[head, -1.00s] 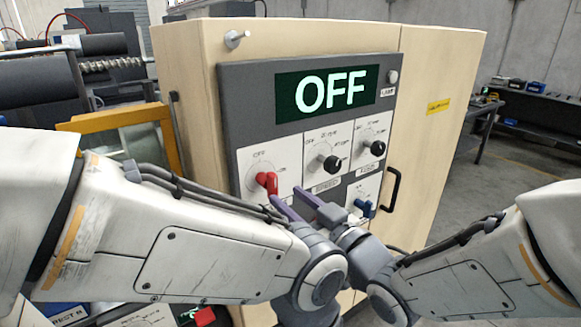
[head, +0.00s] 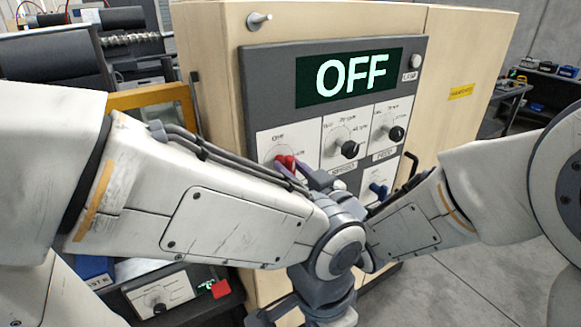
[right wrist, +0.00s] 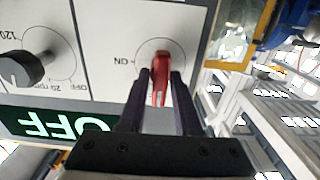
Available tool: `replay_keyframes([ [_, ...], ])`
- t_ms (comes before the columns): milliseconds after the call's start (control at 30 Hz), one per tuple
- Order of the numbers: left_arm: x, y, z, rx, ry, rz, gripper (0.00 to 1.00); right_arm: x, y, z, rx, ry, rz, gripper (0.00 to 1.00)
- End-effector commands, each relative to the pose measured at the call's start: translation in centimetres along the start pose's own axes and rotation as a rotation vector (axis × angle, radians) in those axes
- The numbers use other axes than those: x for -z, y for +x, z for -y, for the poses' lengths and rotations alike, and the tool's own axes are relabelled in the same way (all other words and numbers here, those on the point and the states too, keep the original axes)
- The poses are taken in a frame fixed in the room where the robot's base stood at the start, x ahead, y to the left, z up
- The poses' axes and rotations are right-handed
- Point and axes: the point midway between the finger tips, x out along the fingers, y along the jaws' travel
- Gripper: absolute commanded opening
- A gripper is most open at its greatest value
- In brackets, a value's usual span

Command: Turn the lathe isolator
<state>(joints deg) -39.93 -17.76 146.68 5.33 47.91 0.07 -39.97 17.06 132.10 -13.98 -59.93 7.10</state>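The lathe isolator is a red handle (head: 287,163) on a white plate at the left of the grey control panel (head: 262,100). The panel's display (head: 350,77) reads OFF. My right gripper (head: 305,178) is at the handle, with its two dark fingers apart. In the right wrist view the red handle (right wrist: 161,75) stands between the fingertips of my right gripper (right wrist: 161,88), with narrow gaps beside its lower part. Whether a finger touches it I cannot tell. My left arm crosses the head view from the left; its fingers are not visible.
Two black knobs (head: 349,149) and a blue switch (head: 378,189) sit on the panel right of the handle. A black door handle (head: 408,168) sticks out further right. A yellow frame (head: 150,97) stands left of the wooden cabinet. Floor at the right is open.

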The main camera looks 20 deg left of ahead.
Motion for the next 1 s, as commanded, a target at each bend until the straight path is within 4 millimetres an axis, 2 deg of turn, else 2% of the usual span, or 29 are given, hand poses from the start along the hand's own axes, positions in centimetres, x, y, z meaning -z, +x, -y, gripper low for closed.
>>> replay_keyframes([
  [267, 0.0, 0.3, 0.0, 0.0, 0.0, 0.0, 0.5, -0.1, 0.0, 0.0, 0.0, 0.029, 0.0, 0.0],
  [467, -0.1, 1.2, 0.1, 0.0, 0.001, 0.0, 0.5, -0.2, 0.0, -0.1, 0.0, 0.125, -0.001, 0.0],
  [1000, -0.2, 4.2, 0.3, 0.0, 0.002, 0.0, 0.5, -0.3, 0.0, -0.4, 0.0, 0.611, -0.001, 0.0],
])
